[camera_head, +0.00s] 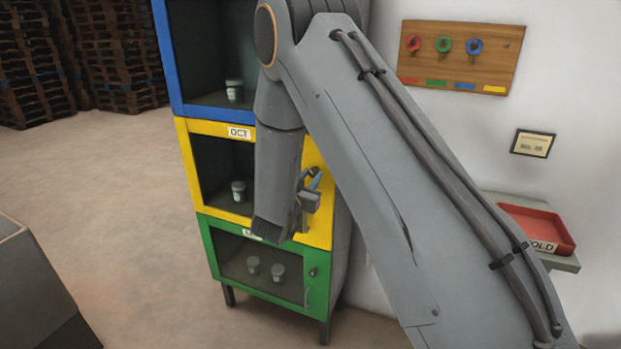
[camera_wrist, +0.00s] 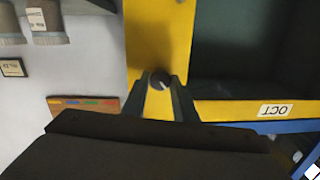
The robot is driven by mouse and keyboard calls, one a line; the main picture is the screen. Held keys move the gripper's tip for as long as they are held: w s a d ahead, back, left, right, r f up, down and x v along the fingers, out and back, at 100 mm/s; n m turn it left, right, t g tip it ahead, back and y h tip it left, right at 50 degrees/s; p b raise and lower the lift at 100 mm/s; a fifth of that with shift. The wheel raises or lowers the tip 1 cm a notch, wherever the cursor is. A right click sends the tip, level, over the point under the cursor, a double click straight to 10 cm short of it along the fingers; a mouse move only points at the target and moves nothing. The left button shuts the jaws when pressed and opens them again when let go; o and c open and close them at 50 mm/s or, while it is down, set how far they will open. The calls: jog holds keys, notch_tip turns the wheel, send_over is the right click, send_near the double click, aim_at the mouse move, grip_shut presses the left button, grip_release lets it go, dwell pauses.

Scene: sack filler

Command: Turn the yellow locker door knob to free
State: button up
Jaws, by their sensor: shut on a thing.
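The yellow locker door (camera_head: 212,128) is the middle one of a stack, with an OCT label and a dark window. Its dark round knob (camera_wrist: 160,80) sits on the yellow frame in the wrist view, which is upside down. My gripper (camera_wrist: 160,88) has one finger on each side of the knob and is shut on it. A pale mark shows on the knob's face, but its exact setting is hard to read. In the head view my gripper (camera_head: 308,190) is at the right side of the yellow door, and my arm hides the knob.
A blue-framed locker (camera_head: 165,60) is above and a green door (camera_head: 215,240) with a handle below. A wooden board (camera_head: 460,55) with coloured rings hangs on the wall. A red tray (camera_head: 535,225) stands on a shelf at right. Open floor lies left of the lockers.

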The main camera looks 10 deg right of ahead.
jog(key=n, duration=0.5)
jog(key=shift+g+p, duration=0.3)
jog(key=shift+p, duration=0.1)
jog(key=shift+n+h+p, duration=0.3)
jog(key=shift+n+p, duration=0.1)
jog(key=shift+n, duration=1.9)
jog(key=o, duration=1.1)
jog(key=shift+c, duration=0.2)
jog(key=shift+r, duration=0.1)
jog(key=b+v, duration=0.2)
jog(key=v, duration=0.5)
jog(key=shift+s+a, duration=0.25)
jog(key=shift+s, duration=0.05)
